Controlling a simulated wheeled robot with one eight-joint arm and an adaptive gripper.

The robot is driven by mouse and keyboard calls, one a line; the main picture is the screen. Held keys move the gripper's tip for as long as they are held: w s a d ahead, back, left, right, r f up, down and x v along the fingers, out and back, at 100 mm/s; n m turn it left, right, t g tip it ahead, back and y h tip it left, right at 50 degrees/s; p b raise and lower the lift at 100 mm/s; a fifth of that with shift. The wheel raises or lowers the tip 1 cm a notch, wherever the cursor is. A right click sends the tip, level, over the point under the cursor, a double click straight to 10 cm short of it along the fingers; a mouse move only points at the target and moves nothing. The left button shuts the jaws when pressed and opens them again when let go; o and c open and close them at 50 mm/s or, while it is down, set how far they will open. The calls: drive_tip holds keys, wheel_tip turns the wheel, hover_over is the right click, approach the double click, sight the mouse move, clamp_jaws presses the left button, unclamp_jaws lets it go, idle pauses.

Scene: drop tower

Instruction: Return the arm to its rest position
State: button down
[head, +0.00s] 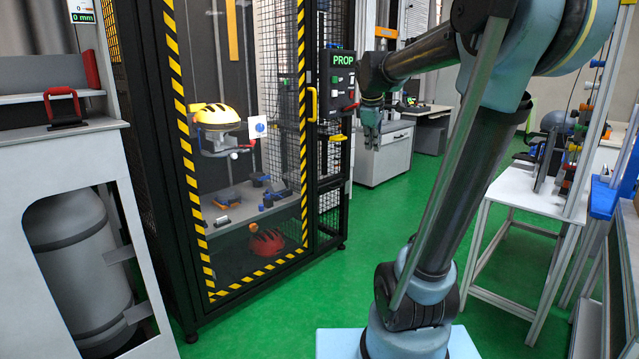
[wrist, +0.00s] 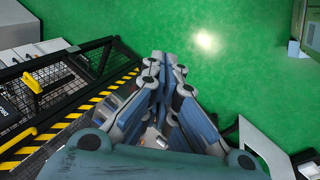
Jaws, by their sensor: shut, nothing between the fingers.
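My gripper (head: 371,130) hangs from the raised arm in the head view, in front of the right side of the drop tower (head: 172,130). In the wrist view my gripper (wrist: 164,62) points down over the green floor. Its fingers are together and hold nothing. The arm is bent, rising from its base and folding over at the top right. The tower's control panel (head: 338,85), marked PROP, is just left of my gripper, and the two look apart.
A white table (head: 515,190) stands to the right. A grey cabinet (head: 386,155) is behind my gripper. The green floor (head: 290,315) between is clear.

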drive_tip(key=s+f+m+g, duration=0.1)
drive_tip(key=s+f+m, duration=0.5)
drive_tip(key=s+f, duration=0.6)
drive_tip(key=s+d+f+m+g+y, duration=0.1)
drive_tip(key=s+f+m, duration=0.5)
drive_tip(key=s+f, duration=0.6)
drive_tip(key=s, duration=0.6)
drive_tip(key=shift+s+d+f+m+y, duration=0.2)
drive_tip(key=shift+d+f+m+y, duration=0.05)
drive_tip(key=shift+m+y, duration=0.05)
drive_tip(key=shift+w+f, duration=0.2)
drive_tip(key=shift+w, duration=0.3)
